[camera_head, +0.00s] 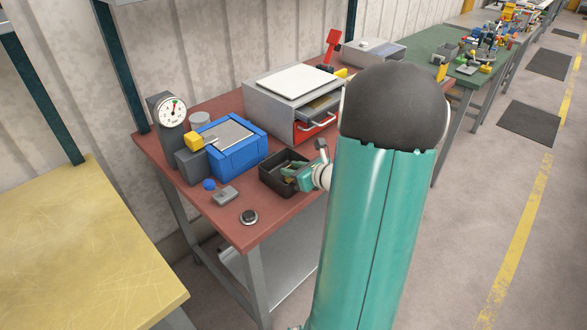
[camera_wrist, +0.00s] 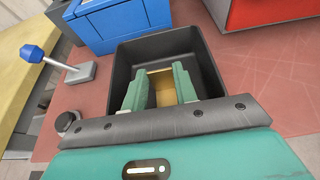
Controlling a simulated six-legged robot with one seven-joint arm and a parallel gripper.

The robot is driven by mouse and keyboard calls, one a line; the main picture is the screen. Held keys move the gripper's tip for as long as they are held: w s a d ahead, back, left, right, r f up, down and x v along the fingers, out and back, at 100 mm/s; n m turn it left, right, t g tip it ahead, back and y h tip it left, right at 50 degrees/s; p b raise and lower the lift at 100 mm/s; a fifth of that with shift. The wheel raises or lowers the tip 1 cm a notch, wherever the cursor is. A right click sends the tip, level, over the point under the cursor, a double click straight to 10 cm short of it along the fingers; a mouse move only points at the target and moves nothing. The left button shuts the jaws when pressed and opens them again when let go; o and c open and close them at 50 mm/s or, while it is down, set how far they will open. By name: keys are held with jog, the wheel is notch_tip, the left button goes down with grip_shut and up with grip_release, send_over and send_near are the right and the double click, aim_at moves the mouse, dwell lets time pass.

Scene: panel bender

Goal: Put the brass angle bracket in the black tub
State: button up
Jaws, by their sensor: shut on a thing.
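The black tub (camera_head: 272,179) stands on the red bench top near its front edge, and it fills the upper middle of the wrist view (camera_wrist: 124,68). My gripper (camera_head: 291,174) is over the tub, and in the wrist view its green fingers (camera_wrist: 158,88) point down into the tub. The fingers are shut on the brass angle bracket (camera_wrist: 162,86), which shows as a yellow-brown piece between them. Much of the bracket is hidden by the fingers. I cannot tell whether it touches the tub floor.
A blue box-shaped unit (camera_head: 232,145) stands behind the tub. A grey machine with a red drawer front (camera_head: 316,127) is at the right. A blue-knobbed lever (camera_head: 222,193) and a round black knob (camera_head: 249,217) sit left of the tub. A dial gauge (camera_head: 172,112) stands at the back left.

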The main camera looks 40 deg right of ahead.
jog(key=o, duration=1)
